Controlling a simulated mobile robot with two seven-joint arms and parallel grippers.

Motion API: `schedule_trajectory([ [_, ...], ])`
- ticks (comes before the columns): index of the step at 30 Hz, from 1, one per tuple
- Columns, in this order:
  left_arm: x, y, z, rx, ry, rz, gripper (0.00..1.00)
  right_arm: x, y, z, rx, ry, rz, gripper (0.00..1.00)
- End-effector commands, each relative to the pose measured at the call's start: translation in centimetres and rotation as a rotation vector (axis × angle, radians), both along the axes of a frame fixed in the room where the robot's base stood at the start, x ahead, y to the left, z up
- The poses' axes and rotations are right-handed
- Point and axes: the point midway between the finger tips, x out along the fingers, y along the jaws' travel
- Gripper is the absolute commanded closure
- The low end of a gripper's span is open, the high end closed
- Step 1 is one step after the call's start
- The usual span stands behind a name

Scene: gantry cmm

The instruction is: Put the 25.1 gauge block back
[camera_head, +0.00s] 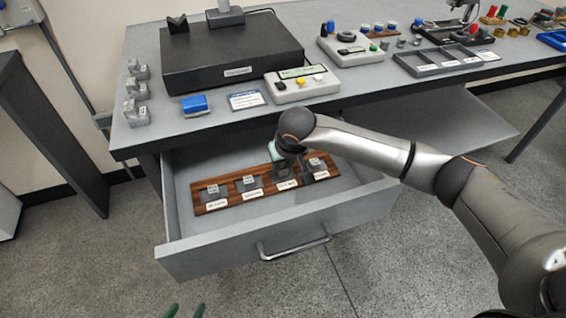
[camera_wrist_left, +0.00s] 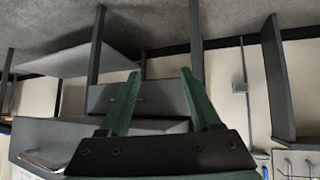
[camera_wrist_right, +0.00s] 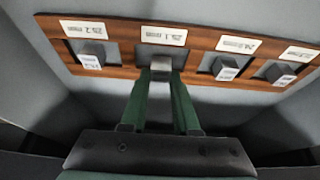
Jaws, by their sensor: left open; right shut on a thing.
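The wooden rack (camera_head: 243,201) lies in the open drawer. Its slots bear labels, and the one marked 25.1 (camera_wrist_right: 164,37) is second from the left in the right wrist view. My right gripper (camera_wrist_right: 160,78) is shut on the small grey 25.1 gauge block (camera_wrist_right: 160,64), right at that slot. Whether the block touches the slot's floor is hidden by the fingers. In the head view my right gripper (camera_head: 284,164) is over the rack, right of its middle. My left gripper (camera_head: 185,311) is open and empty, low in front of the drawer; its fingers also show in the left wrist view (camera_wrist_left: 160,102).
Other gauge blocks (camera_wrist_right: 90,62) (camera_wrist_right: 225,70) (camera_wrist_right: 282,78) sit in the neighbouring slots close to my right fingers. The drawer front (camera_head: 215,262) with its handle (camera_head: 294,248) stands out below the bench (camera_head: 180,128). A black-topped instrument (camera_head: 230,55) and control boxes (camera_head: 300,85) stand on the bench.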

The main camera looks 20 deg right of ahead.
Motion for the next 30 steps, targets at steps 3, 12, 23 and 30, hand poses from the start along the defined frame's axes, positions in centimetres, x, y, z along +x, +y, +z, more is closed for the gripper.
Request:
schedule_trajectory([
  [3,0.0,0.0,-0.2,0.0,0.001,0.0,0.36,0.0,0.0,-0.2,0.0,-0.001,0.0,1.0],
  [12,0.0,0.0,-0.6,0.0,0.001,0.0,0.36,0.0,0.0,-0.5,0.0,-0.001,0.0,1.0],
  [23,0.0,0.0,-1.0,0.0,0.001,-0.001,0.36,0.0,0.0,-1.0,-0.001,-0.001,0.0,1.0],
  [30,0.0,0.0,-1.2,0.0,0.0,-0.001,0.36,0.0,0.0,-1.3,-0.001,-0.001,-0.001,1.0],
])
